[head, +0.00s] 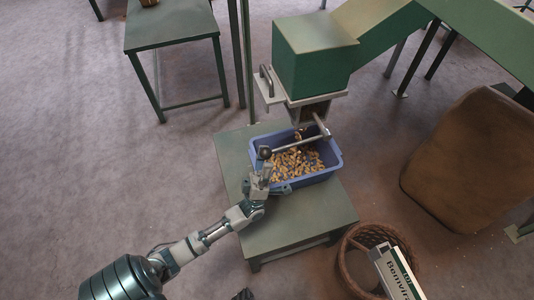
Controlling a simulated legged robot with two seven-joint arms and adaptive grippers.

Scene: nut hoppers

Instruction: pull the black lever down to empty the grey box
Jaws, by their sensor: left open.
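A lever with a grey metal bar and a dark round knob (265,152) reaches left from the chute outlet, over a blue bin. The box above the outlet looks green (312,58), with a grey metal lower frame (318,98); I see no separate grey box. The blue bin (334,157) holds many yellow-brown nuts (298,164). My left gripper (270,178) is open at the bin's left front corner, just below the knob in the picture. I cannot tell whether it touches the knob or the bin rim. My right gripper does not show.
The bin stands on a low green table (300,228). A wicker basket (352,246) with a white-and-green carton (396,275) stands at the lower right. A large brown container (465,160) is at the right. Another green table (172,25) is at the upper left. The left floor is clear.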

